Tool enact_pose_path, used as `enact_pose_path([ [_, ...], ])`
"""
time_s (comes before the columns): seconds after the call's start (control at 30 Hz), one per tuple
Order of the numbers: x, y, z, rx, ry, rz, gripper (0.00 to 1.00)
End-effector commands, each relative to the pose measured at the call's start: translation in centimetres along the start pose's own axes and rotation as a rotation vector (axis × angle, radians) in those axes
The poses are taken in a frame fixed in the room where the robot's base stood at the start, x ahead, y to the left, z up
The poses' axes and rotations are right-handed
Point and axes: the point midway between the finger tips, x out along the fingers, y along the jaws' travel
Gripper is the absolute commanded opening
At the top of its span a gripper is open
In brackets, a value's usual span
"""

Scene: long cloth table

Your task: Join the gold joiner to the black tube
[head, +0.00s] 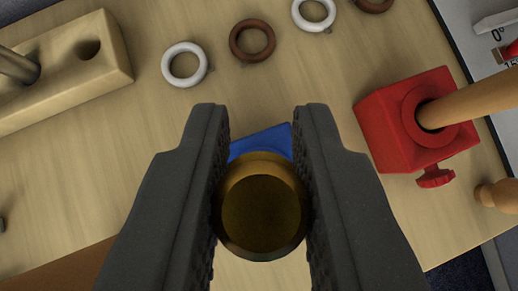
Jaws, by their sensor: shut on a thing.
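My gripper (261,195) is shut on the gold joiner (262,208), a round, dark-gold cylinder seen end-on between the two ridged black fingers. The joiner touches both fingers. Behind it a blue block (268,140) shows only in part; the joiner and fingers hide the rest. I cannot make out the black tube in this view; it may be hidden behind the joiner or lie out of the picture.
A red block (385,118) with a side knob holds a wooden rod (470,104) at right. A wooden block (108,68) with a hole and a grey rod (15,66) stands upper left. White and brown rings (252,41) lie at the top.

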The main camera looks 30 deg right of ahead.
Motion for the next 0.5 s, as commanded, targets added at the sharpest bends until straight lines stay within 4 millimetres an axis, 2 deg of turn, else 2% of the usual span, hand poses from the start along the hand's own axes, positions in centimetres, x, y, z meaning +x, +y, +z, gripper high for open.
enact_pose_path([
  [0.5,0.81,0.0,0.79,0.0,0.001,0.0,0.0],
])
